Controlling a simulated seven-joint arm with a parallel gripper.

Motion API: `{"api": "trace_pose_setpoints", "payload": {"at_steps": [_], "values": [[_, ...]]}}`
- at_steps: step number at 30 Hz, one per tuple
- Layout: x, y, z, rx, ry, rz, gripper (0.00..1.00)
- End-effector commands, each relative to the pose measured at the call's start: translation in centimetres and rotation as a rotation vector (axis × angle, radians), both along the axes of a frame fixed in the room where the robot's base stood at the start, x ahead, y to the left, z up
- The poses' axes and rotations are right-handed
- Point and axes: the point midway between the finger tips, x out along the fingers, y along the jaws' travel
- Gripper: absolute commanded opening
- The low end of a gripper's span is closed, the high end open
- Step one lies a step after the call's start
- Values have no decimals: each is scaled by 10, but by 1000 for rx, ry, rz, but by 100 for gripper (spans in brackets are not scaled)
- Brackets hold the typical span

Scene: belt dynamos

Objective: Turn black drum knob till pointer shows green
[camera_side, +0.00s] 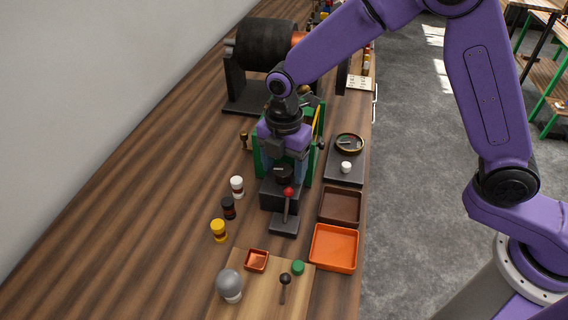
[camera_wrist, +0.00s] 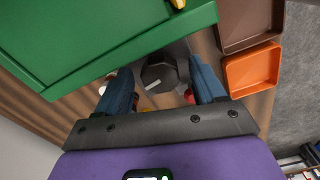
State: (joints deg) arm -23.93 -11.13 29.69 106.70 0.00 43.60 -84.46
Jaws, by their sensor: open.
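The black drum knob (camera_wrist: 160,74) has a faceted edge and a white pointer line on its face, in the wrist view. In the side view the knob (camera_side: 283,175) is on a dark box (camera_side: 279,194) in front of the green machine. My gripper (camera_wrist: 163,88) is open, with one blue finger on each side of the knob and a small gap showing at each side. In the side view my gripper (camera_side: 287,168) points down over the knob. I see no green mark around the knob; the scale is hidden or too small to tell.
A red-tipped lever (camera_side: 288,192) stands close in front of the knob. The green housing (camera_wrist: 110,35) is close by. Brown (camera_side: 341,220) and orange (camera_side: 334,270) trays lie to the right, several jars (camera_side: 229,208) to the left. A large drum (camera_side: 265,44) stands behind.

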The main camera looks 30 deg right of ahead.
Motion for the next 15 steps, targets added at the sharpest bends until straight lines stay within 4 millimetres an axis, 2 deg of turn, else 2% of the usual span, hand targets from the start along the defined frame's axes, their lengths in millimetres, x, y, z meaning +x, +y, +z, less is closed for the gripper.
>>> {"api": "trace_pose_setpoints", "payload": {"at_steps": [2, 7, 15], "values": [[0, 0, 0, 0, 0, 0, 69], [0, 0, 0, 0, 0, 0, 14], [0, 0, 0, 0, 0, -15, 13]]}}
